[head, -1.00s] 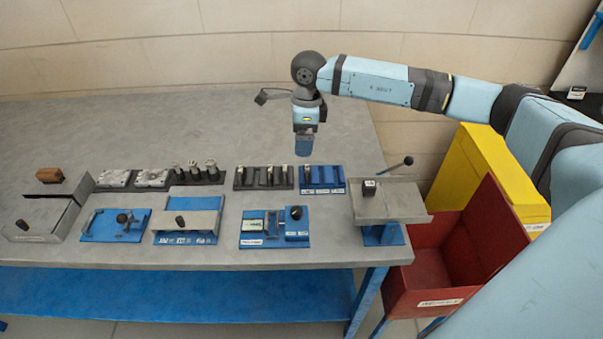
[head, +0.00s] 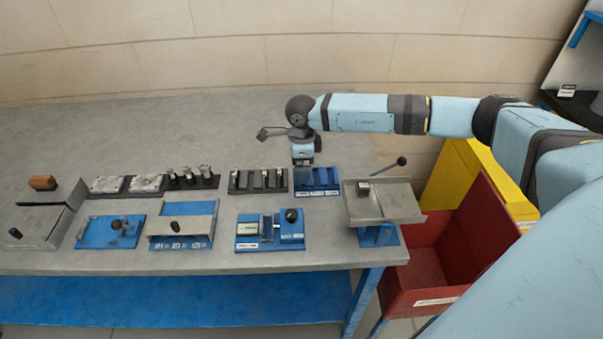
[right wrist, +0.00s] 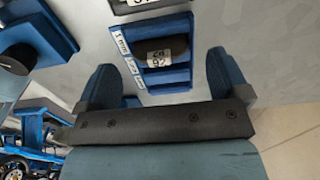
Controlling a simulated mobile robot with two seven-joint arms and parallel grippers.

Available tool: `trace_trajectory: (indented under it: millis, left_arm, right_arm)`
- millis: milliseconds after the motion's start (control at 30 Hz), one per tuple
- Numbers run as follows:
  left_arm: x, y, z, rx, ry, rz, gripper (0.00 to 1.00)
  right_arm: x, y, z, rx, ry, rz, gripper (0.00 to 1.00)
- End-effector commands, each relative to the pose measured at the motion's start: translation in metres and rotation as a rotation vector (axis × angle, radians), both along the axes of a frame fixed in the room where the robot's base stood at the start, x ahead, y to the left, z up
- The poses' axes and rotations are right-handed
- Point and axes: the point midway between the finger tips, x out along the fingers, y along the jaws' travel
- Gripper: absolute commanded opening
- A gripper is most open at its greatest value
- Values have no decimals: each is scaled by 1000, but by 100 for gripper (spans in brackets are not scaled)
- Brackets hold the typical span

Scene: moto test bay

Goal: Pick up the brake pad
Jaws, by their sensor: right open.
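The likely brake pad is a dark, rounded piece with a white label (right wrist: 162,50). It sits in a slot of a blue rack (right wrist: 122,43), between the fingers of my right gripper as seen in the right wrist view. My right gripper (right wrist: 165,78) is open and empty, with one blue finger on each side and the pad apart from both. In the head view this blue rack (head: 325,186) is at the right of the rack row. My right gripper (head: 303,164) is low at its back left, partly hiding it. My left gripper is not in view.
A dark rack (head: 258,187) with upright pieces stands just left of the blue rack. A blue fixture with a knob (head: 291,215) is in front. A metal tray on a stand (head: 390,205) and a lever are close on the right. A red bin (head: 440,245) is beyond the table edge.

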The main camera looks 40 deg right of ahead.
Motion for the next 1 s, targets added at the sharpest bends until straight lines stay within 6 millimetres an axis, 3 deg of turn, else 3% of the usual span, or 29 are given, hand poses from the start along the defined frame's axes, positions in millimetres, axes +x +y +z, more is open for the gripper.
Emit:
trace_trajectory:
  millis: [167, 367, 433, 633, 1000]
  left_arm:
    - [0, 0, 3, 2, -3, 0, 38]
    - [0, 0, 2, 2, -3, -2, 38]
    - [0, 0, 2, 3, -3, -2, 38]
    - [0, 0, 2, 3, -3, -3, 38]
    - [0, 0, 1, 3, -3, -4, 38]
  right_arm:
    - [-1, 1, -24, 1, 2, 1, 94]
    - [0, 1, -26, 2, 0, 1, 94]
    - [0, 1, -26, 1, 0, 1, 84]
    - [0, 1, -26, 1, 0, 0, 39]
    - [0, 1, -22, 2, -1, 0, 38]
